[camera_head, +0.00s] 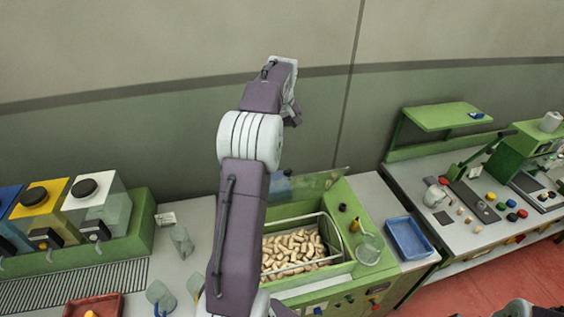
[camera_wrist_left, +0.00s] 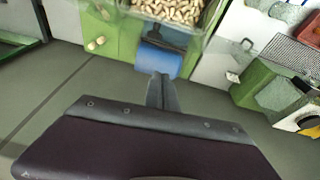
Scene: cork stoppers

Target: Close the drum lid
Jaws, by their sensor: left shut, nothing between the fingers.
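The drum (camera_head: 345,278) is a green housing at the middle of the bench, filled with pale corks (camera_head: 293,250) behind a thin light frame. A clear panel (camera_head: 325,181), which looks like its lid, stands up at the back edge; my arm hides part of it. The corks also show at the top of the left wrist view (camera_wrist_left: 165,10). My left gripper (camera_head: 292,112) is high in front of the wall, above and behind the drum, apart from it. In the left wrist view its fingers (camera_wrist_left: 160,92) are together and empty.
A blue roll-like thing (camera_wrist_left: 158,60) sits by the drum's back. A blue tray (camera_head: 408,238) lies right of the drum. Coloured dispensers (camera_head: 97,205) and a red tray (camera_head: 92,306) are at left. A second bench (camera_head: 460,205) stands at right. The wall is close behind.

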